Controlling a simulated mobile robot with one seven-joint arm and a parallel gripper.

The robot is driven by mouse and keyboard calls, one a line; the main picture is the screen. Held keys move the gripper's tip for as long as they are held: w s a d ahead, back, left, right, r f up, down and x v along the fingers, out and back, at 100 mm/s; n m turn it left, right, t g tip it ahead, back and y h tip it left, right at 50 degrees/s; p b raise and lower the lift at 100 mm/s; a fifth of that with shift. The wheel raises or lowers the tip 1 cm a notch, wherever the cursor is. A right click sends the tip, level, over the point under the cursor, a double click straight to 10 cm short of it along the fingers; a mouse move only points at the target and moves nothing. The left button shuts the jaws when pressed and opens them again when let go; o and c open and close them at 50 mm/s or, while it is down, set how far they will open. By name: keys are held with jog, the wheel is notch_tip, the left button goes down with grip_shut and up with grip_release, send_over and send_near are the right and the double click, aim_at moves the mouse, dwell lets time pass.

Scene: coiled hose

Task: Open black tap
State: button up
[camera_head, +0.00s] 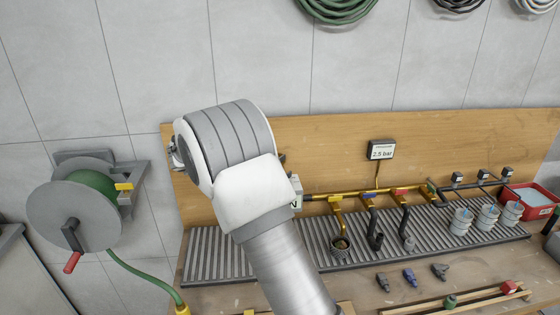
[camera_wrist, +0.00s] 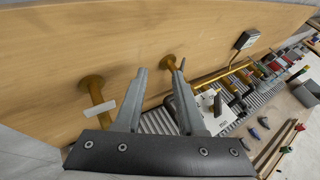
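In the wrist view, my gripper (camera_wrist: 158,74) is open, its two grey fingers apart with nothing held between them. Just beyond the fingertips, a brass tap pipe (camera_wrist: 168,62) comes out of the wooden board. A small dark part at its end (camera_wrist: 182,64) may be the black tap's handle; the right finger hides part of this tap, so I cannot tell its position. A second brass tap (camera_wrist: 95,90) with a white lever (camera_wrist: 99,107) is left of the fingers. In the head view, my arm covers both taps and my gripper.
A wooden backboard (camera_head: 390,135) rises behind the bench. A pipe with yellow (camera_head: 335,198), blue (camera_head: 368,195) and red (camera_head: 400,192) handles runs right of my arm over a grey slatted drain (camera_head: 205,250). A hose reel (camera_head: 72,215) hangs at left.

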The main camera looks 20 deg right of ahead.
jog(key=s+d+f+m+g+h, duration=0.1)
jog(key=s+f+m+g, duration=0.1)
jog(key=s+m, duration=0.15)
jog(key=p+x, duration=0.1)
jog(key=x, duration=0.4)
jog(key=p+x, duration=0.1)
jog(key=x, duration=0.5)
jog(key=p+x, duration=0.2)
jog(key=x, duration=0.4)
jog(key=shift+d+r, duration=0.25)
jog(key=shift+r, duration=0.15)
grip_shut()
